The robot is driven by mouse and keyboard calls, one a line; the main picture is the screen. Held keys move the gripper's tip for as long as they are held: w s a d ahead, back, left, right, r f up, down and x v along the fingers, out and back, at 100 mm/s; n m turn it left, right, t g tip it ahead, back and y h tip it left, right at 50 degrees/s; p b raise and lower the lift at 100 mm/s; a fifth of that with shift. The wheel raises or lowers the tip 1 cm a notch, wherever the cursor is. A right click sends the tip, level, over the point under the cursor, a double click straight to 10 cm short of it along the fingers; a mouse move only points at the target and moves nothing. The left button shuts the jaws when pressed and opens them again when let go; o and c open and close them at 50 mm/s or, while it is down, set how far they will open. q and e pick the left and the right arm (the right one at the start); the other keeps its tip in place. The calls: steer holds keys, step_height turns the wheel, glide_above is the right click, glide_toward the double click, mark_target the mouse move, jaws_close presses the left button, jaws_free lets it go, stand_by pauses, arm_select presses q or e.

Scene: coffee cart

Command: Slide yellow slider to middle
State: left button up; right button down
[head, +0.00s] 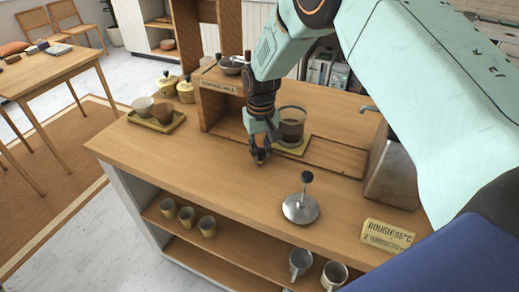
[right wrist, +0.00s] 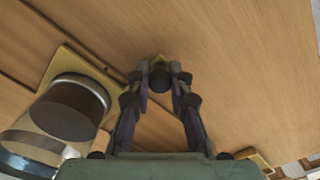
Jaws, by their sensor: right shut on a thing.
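My right gripper (head: 260,154) reaches down to the wooden counter, just left of the glass jar. In the right wrist view its two fingertips (right wrist: 160,84) are closed around a dark round knob. My left gripper is not in view.
A glass jar (head: 291,124) with dark contents stands on a yellow mat (head: 298,150), close right of the gripper. A press with a black knob (head: 300,206) and a yellow sign (head: 387,235) lie nearer. A tray (head: 158,124) with cups is left. Counter (head: 215,177) between is clear.

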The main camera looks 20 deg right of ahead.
stand_by(0.4)
steer(key=c, duration=1.2)
jaws_free()
steer(key=shift+s, duration=0.1)
step_height(320, 180, up, 12)
